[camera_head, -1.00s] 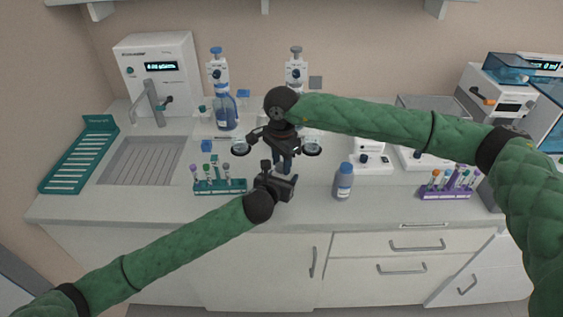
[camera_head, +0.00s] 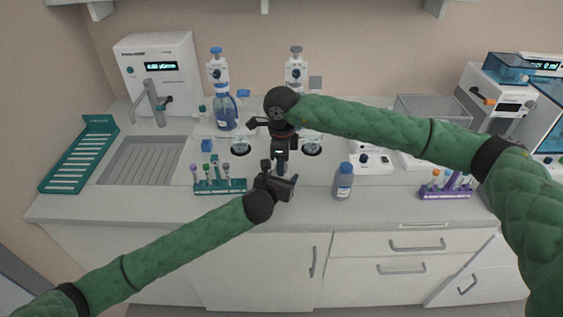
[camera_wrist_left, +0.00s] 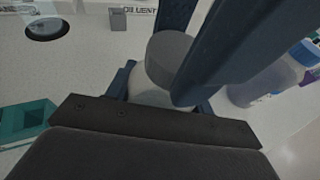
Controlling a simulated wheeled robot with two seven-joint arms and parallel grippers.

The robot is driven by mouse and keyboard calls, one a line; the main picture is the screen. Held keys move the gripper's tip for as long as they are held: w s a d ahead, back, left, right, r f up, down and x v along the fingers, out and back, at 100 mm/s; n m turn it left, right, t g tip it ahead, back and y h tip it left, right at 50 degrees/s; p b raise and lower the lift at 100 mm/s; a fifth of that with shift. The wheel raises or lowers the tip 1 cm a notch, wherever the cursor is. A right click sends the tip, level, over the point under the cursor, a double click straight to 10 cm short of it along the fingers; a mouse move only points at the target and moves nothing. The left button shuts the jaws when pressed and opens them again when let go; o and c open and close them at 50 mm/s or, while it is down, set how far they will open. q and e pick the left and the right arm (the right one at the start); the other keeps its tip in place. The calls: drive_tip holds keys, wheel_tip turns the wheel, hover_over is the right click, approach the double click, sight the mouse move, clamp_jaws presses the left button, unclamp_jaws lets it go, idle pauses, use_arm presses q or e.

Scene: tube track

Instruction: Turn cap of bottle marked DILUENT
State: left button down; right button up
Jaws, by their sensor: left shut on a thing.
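A bottle with a grey cap (camera_wrist_left: 168,60) stands in the left wrist view, its pale body mostly hidden. My left gripper (camera_head: 273,176) is shut on this bottle, low on its body. My right gripper (camera_head: 281,166) points straight down above it. In the left wrist view the right gripper's dark blue fingers (camera_wrist_left: 192,45) come down at the cap, one behind it and one in front, covering its right side. Whether they touch the cap is unclear. The word DILUENT shows on a plate behind; no lettering is visible on the held bottle.
A blue-capped bottle (camera_head: 343,182) stands to the right. A teal tube rack (camera_head: 220,187) is at left, a purple rack (camera_head: 445,193) at right. The sink (camera_head: 142,160) is far left.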

drive_tip(key=o, duration=0.4)
drive_tip(key=shift+r, duration=2.25)
drive_tip(key=c, duration=0.3)
drive_tip(key=shift+r+n, duration=0.6)
drive_tip(key=shift+r, duration=1.2)
drive_tip(key=shift+f, duration=0.2)
